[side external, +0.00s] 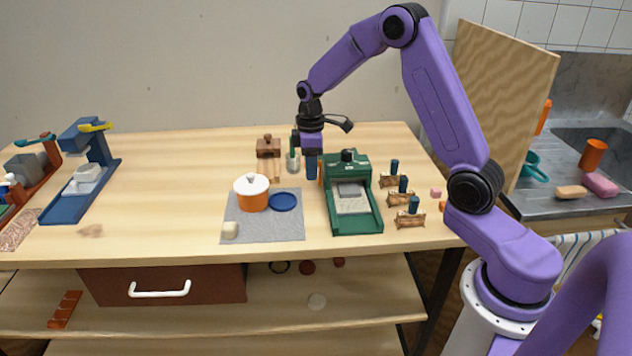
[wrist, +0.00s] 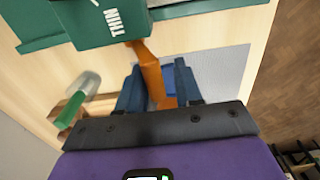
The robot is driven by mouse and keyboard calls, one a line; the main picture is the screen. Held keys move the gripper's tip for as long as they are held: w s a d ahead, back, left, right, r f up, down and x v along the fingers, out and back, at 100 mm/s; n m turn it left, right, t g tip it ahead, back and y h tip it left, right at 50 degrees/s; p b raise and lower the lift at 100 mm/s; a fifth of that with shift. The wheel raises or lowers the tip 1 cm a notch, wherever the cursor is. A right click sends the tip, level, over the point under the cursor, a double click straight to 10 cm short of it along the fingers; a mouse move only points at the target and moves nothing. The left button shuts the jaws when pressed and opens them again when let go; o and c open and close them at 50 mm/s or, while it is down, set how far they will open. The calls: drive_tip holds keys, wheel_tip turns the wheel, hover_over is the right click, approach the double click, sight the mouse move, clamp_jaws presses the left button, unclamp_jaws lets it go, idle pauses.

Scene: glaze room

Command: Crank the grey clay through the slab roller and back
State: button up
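The green slab roller (side external: 355,222) stands on the table with its bed towards the front edge. Pale grey clay (side external: 350,189) lies on the bed near the roller housing, on a lighter textured sheet. In the wrist view the housing (wrist: 112,25) reads "THIN", and an orange crank handle (wrist: 148,72) sticks out from it. My gripper (side external: 311,178) points down at the roller's left side. In the wrist view its blue fingers (wrist: 157,72) are apart, with the handle between them and a gap showing on the handle's right. The clay is out of the wrist view.
Left of the roller, a grey mat (side external: 240,233) holds an orange pot (side external: 252,200), a blue plate (side external: 284,201) and a pale block (side external: 230,229). A jar with a green tool (side external: 293,163) stands behind my gripper. Small wooden stands (side external: 410,220) with dark blue-green tops line the roller's right.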

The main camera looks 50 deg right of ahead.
drive_tip(key=shift+s+a+f, duration=0.45)
drive_tip(key=shift+s+a, duration=0.2)
drive_tip(key=shift+a, duration=0.05)
drive_tip(key=shift+s+a+f, duration=0.55)
drive_tip(key=shift+a+f, duration=0.05)
drive_tip(key=shift+f, duration=0.2)
drive_tip(key=shift+w+d, duration=0.2)
drive_tip(key=shift+d, duration=0.05)
drive_tip(key=shift+r, duration=0.55)
wheel_tip(320, 180, up, 6)
